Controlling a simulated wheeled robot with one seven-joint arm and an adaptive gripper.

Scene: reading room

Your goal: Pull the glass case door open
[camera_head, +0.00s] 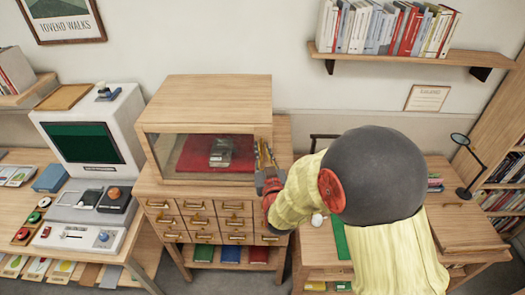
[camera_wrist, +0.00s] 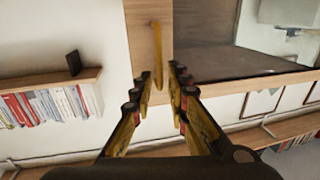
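The glass case (camera_head: 215,95) is a wooden box with a glass front, standing on a drawer cabinet. Its glass door (camera_head: 165,155) looks shut; a grey object on red lining shows behind it. A slim brass handle (camera_wrist: 157,50) runs along the wooden door edge in the wrist view. My gripper (camera_head: 265,155) is at the case's front right edge in the head view. In the wrist view my gripper (camera_wrist: 162,80) has its fingers apart, one on each side of the handle's near end. I see gaps beside the handle; contact is not visible.
The drawer cabinet (camera_head: 210,207) has several brass-handled drawers. An old computer (camera_head: 90,140) and control boxes stand on the left desk. A desk with a lamp (camera_head: 470,160) is at right, partly behind my arm. A bookshelf (camera_head: 400,55) hangs above.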

